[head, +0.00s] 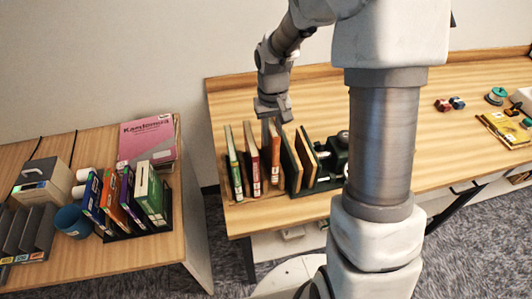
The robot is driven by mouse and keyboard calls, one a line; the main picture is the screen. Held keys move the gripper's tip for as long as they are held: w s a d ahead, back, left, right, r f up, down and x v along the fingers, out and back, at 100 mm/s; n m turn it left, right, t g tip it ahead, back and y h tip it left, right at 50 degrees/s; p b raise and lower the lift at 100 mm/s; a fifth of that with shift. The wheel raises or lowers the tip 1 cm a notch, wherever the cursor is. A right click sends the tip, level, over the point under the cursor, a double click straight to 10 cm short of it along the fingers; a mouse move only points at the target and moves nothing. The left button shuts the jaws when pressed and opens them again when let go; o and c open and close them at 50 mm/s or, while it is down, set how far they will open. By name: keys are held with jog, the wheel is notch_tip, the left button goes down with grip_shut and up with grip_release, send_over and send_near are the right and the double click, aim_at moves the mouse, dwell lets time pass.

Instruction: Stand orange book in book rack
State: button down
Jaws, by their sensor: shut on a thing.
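My gripper (270,121) points down over a row of upright books on the right-hand table. It is shut on an orange book (275,153), which stands nearly upright below it; the fingers are small and partly hidden at the book's top. A cream and orange-red book (252,160) and a green book (233,163) stand to its left. Two brown upright pieces (306,158) are to its right. The base under this row is mostly hidden, so I cannot tell whether the held book touches it. Another orange book (114,207) stands in a black rack (170,207) on the left table.
The left table (130,257) also holds a pink book (147,138), a blue cup (73,221) and grey files (28,235). A dark green device (338,157) stands right of the row. My arm hides part of the right table (450,150). A gap separates the tables.

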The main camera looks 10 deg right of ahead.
jog(key=shift+f, duration=2.65)
jog(key=shift+f, duration=0.2)
jog(key=c, duration=0.7)
grip_release()
jog(key=shift+c, duration=0.2)
